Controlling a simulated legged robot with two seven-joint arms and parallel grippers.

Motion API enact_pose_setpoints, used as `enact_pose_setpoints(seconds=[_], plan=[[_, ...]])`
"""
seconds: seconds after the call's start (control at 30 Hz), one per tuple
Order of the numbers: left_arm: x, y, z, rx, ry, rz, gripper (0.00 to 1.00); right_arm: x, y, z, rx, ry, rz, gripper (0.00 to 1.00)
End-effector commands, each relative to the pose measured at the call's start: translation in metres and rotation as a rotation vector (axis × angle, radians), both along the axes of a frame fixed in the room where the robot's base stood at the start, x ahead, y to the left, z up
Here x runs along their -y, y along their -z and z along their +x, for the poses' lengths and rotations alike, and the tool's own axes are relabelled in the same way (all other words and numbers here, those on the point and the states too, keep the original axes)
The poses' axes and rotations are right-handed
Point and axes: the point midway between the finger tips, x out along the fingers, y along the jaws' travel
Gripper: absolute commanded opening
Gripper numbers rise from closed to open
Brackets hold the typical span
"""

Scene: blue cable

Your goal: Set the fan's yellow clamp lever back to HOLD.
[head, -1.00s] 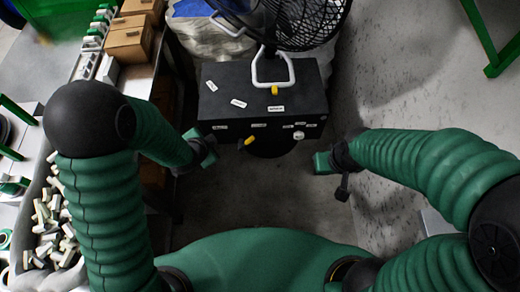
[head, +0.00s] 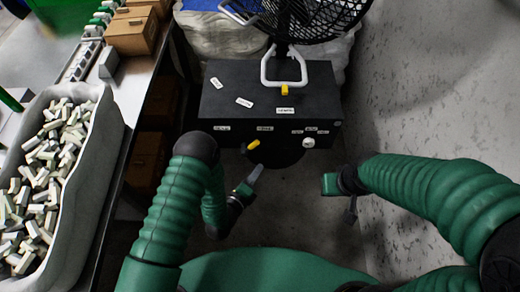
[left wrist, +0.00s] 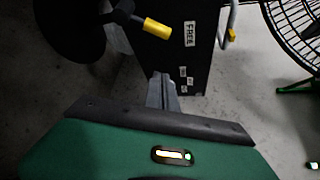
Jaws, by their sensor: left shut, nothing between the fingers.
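The fan (head: 305,18) stands behind a black box (head: 225,82). A yellow-tipped lever (head: 254,145) sticks out from the box's front face. It also shows in the left wrist view (left wrist: 157,28), its tip beside a label reading FREE (left wrist: 190,33). The HOLD label is too small to pick out. My left gripper (head: 257,174) is shut and empty, just below and in front of the lever, apart from it. Its fingers (left wrist: 162,88) point toward the box in the left wrist view. My right gripper (head: 330,184) hangs right of the box's front; its fingers are not clear.
A white U-shaped handle (head: 284,78) with a yellow piece (head: 284,90) stands on the box. A white knob (head: 308,142) sits on its front right. A bin of small pale parts (head: 112,135) and cartons (head: 130,38) line the left. Floor at right (head: 425,90) is clear.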

Motion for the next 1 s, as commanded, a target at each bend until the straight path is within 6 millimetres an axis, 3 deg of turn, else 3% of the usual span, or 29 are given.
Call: enact_pose_setpoints(seconds=[0.17,0.53,0.7,1.0], plan=[[0.011,0.005,0.02,0.004,-0.001,-0.002,0.0,0.0,0.008,0.0,0.0,0.0,0.0,0.0],[0.047,0.023,0.089,0.003,-0.002,-0.003,0.0,0.0,0.032,0.0,0.0,0.0,0.0,0.0],[0.019,0.008,0.092,0.0,-0.003,0.0,0.0,0.0,0.032,0.0,0.0,0.0,0.0,0.0],[0.01,0.004,0.093,-0.001,-0.001,0.0,0.0,0.0,0.032,0.0,0.0,0.0,0.0,0.0]])
